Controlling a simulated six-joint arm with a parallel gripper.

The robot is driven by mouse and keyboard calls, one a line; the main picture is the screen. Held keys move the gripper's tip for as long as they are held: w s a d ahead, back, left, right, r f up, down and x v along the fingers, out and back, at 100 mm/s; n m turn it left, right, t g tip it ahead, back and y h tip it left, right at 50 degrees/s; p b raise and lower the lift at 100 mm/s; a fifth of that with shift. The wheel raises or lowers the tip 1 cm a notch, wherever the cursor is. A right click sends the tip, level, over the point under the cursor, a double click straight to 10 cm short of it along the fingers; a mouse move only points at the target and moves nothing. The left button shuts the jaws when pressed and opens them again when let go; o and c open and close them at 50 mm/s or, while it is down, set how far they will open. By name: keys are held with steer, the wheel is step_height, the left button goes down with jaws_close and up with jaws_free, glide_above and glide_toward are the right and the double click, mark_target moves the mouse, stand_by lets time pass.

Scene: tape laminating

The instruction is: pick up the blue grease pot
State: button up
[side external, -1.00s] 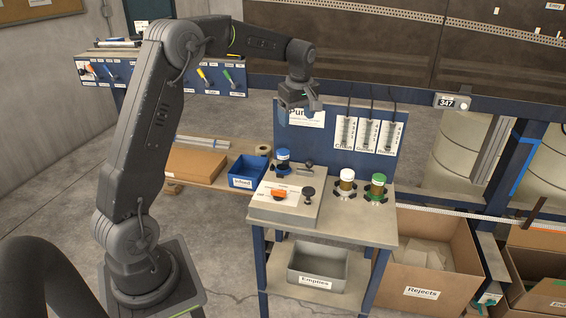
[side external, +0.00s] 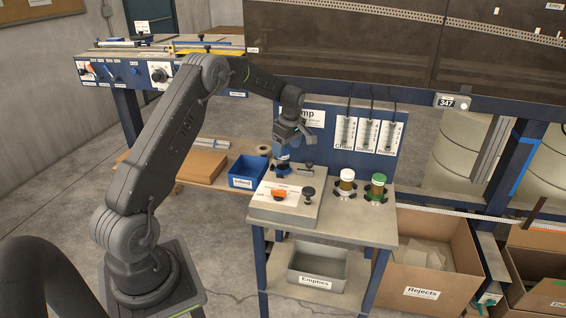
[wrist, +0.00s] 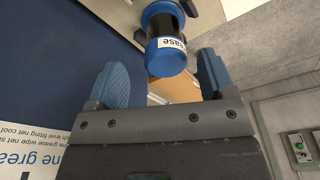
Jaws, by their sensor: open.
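The blue grease pot (side external: 283,157) stands upright at the back left of the small work table, partly hidden behind my gripper in the side view. In the wrist view the pot (wrist: 166,56) shows its blue body and a white label with part of the word "grease". My gripper (side external: 287,145) is low over the pot in the side view. In the wrist view my gripper (wrist: 164,72) is open, with its two blue fingers apart on either side of the pot's near end. I cannot tell whether either finger touches it.
A white-capped pot (side external: 346,178) and a green-capped pot (side external: 377,185) stand to the right on the table. A plate with an orange knob (side external: 278,194) and a black knob (side external: 308,194) lies in front. The Pump board (side external: 338,150) rises behind; a blue bin (side external: 248,174) is at left.

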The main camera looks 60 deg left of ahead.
mark_target(283, 161)
steer(key=f, duration=0.2)
steer(key=s+a+f, duration=0.1)
steer(key=shift+f, duration=0.95)
steer(key=c, duration=1)
steer(key=shift+r, duration=0.15)
steer(key=shift+c, duration=0.2)
